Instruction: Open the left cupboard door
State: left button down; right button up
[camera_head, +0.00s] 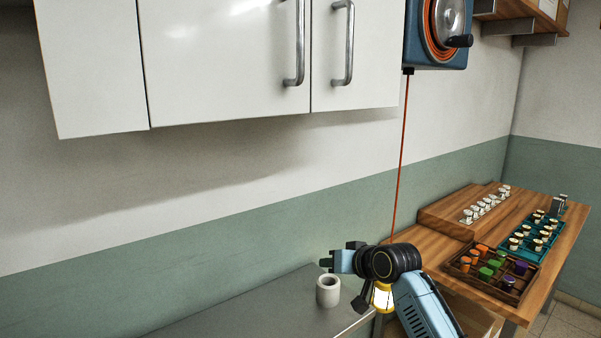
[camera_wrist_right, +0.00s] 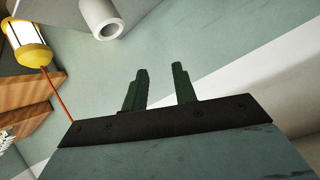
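The left cupboard door (camera_head: 220,60) is glossy white and looks shut, flush with the right door (camera_head: 355,70). Its vertical metal handle (camera_head: 299,45) is near its right edge. The right door's handle (camera_head: 348,42) is just beside it. My right gripper (camera_head: 328,262) is well below the cupboard, above the grey counter and near a white cup, touching no handle. In the right wrist view its two dark fingers (camera_wrist_right: 159,85) are apart with nothing between them. My left gripper is not in view.
The white cup (camera_head: 328,291) stands on the counter (camera_head: 255,318); it also shows in the wrist view (camera_wrist_right: 101,18). A yellow lantern (camera_head: 382,297) and a red cord (camera_head: 401,150) from a blue reel box (camera_head: 412,40) are close to my right arm. A wooden table (camera_head: 440,252) holds trays of jars.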

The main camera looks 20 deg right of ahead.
jog(key=s+a+r+n+t+y+p, duration=0.1)
jog(key=s+r+n+t+y, duration=0.15)
jog(key=r, duration=1.45)
jog(key=s+a+r+n+t+y+p, duration=0.15)
jog(key=s+r, duration=0.25)
jog(key=r, duration=1.3)
jog(key=n+y+p, duration=0.2)
jog(key=n+p, duration=0.1)
jog(key=p, duration=0.4)
send_near(303, 16)
jog(key=x, duration=1)
jog(key=shift+w+a, duration=0.15)
jog(key=shift+w, duration=0.15)
grip_shut()
